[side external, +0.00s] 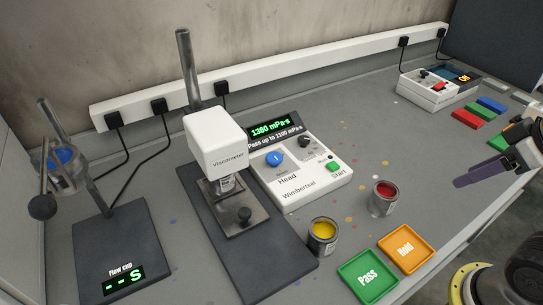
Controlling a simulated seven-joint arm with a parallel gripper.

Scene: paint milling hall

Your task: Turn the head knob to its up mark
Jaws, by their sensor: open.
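A white control box (315,185) marked Head and Start stands right of the white viscometer head (215,142). On it, a round blue knob (275,158) with a small pale pointer line sits above the word Head. A black knob (304,142) is at its upper right and a green Start button (333,167) is below that. The knob marks are too small to read. The display (274,128) reads 1380 mPa·s. My gripper (480,172) is at the right edge, partly cut off, open and empty, well away from the box.
A yellow paint can (322,238) and a red paint can (382,199) stand in front of the box. Green Pass (367,277) and orange Hold (405,248) trays lie nearer. A flow cup stand (119,252) is at left. A switch box (429,92) and coloured blocks (470,119) are back right.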

